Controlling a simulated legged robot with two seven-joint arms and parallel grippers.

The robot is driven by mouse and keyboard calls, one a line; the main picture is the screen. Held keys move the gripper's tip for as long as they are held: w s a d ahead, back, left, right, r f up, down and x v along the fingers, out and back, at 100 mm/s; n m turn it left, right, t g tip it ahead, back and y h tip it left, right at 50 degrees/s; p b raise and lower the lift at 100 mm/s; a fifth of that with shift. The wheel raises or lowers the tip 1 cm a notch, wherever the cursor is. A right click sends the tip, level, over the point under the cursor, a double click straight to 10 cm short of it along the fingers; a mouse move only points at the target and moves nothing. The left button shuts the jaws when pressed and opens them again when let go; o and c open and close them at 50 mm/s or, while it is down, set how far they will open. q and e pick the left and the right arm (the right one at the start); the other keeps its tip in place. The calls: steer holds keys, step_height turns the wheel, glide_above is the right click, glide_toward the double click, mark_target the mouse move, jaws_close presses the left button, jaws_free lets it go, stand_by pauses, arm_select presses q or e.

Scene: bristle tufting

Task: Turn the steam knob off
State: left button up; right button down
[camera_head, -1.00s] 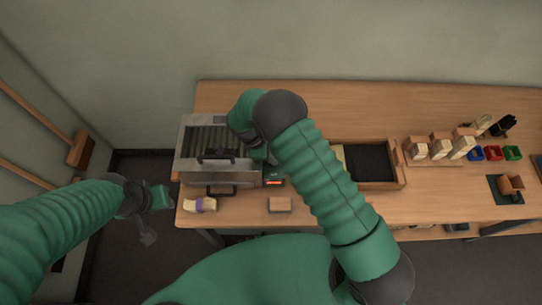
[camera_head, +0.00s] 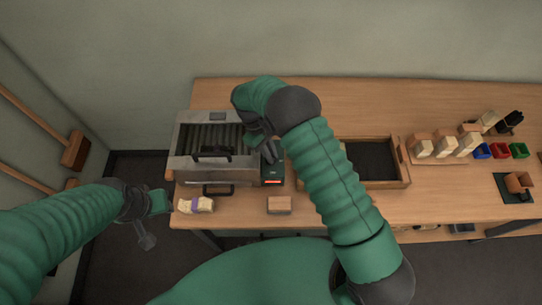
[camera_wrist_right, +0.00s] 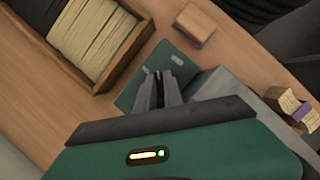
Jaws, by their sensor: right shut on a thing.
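The steamer (camera_head: 185,165) is a grey metal box with ribbed slats at the back left of the bench. A small dark green control box (camera_head: 273,172) with a red lit display stands at its right side; it also shows in the right wrist view (camera_wrist_right: 133,93). My right gripper (camera_head: 269,152) reaches down to this box from above. In the right wrist view its fingers (camera_wrist_right: 163,77) are close together at the panel, shut on the steam knob, which they mostly hide. My left gripper (camera_head: 150,215) hangs off the bench's left end, away from the steamer; its jaw opening is unclear.
A wooden block (camera_head: 279,204) and a purple-banded bristle bundle (camera_head: 197,205) lie at the front edge.

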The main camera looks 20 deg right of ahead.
steer(key=m, duration=0.1)
steer(key=m+y, duration=0.1)
steer(key=m, duration=0.1)
steer(key=m+b, duration=0.1)
steer(key=shift+w+r+m+y, duration=0.15)
steer(key=shift+w+m+y, duration=0.15)
steer(key=shift+y, duration=0.1)
steer(key=m+y, duration=0.1)
steer(key=m, duration=0.1)
steer(key=shift+m+g, duration=0.3)
steer(key=shift+d+r+m+y, duration=0.1)
steer(key=shift+m+y, duration=0.5)
steer(key=shift+m, duration=0.9)
steer(key=c, duration=1.5)
jaws_free()
steer(key=shift+f, duration=0.2)
steer(key=shift+o, duration=0.2)
steer(key=shift+s, duration=0.1)
steer(key=b+v, duration=0.2)
steer(key=v, duration=1.5)
steer(key=shift+d, duration=0.1)
